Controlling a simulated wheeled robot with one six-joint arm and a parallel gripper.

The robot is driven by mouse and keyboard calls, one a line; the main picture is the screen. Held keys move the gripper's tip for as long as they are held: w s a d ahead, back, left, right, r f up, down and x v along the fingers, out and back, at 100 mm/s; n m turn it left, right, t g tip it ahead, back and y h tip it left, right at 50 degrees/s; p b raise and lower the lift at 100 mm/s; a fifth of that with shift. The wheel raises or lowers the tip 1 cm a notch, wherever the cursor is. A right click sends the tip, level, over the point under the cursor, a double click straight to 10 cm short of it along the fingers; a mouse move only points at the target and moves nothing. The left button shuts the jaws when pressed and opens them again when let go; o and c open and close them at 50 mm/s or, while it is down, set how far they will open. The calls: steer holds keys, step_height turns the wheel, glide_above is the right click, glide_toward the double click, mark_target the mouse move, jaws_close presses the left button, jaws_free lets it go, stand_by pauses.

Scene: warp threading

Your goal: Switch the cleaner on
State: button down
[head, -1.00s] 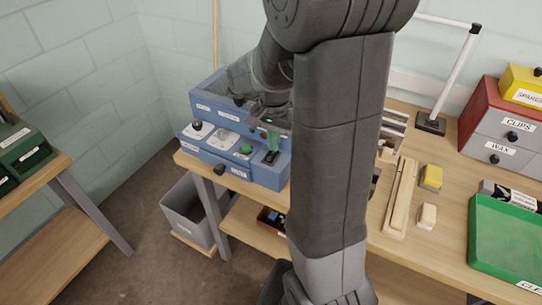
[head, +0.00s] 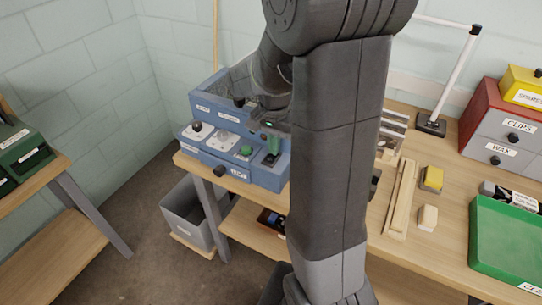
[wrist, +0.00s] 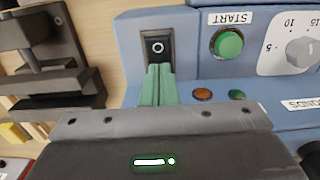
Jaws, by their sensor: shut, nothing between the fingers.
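The cleaner (head: 205,108) is a blue machine on the left end of the bench. In the wrist view its panel (wrist: 195,60) appears upside down. A black rocker switch (wrist: 158,45) with a white "O" sits in a recess there; it also shows small in the head view (head: 270,158). My gripper (wrist: 160,70) has green fingers shut together with nothing between them. The fingertips are at the switch's lower edge in the wrist view and hide that part; I cannot tell whether they touch. In the head view my gripper (head: 273,148) is just above the switch.
Beside the switch are a green START button (wrist: 228,43), a grey dial (wrist: 301,52), an orange lamp (wrist: 202,94) and a green lamp (wrist: 237,94). A dark clamp-like fixture (wrist: 50,60) stands at left in the wrist view. A grey bin (head: 190,215) stands below the bench.

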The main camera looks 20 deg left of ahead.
step_height(320, 180, up, 7)
steer(key=p, duration=0.5)
steer(key=shift+f, duration=0.2)
steer(key=shift+f, duration=0.15)
step_height(320, 180, down, 7)
steer(key=b, duration=0.5)
steer(key=shift+b, duration=0.4)
steer(key=shift+r, duration=0.2)
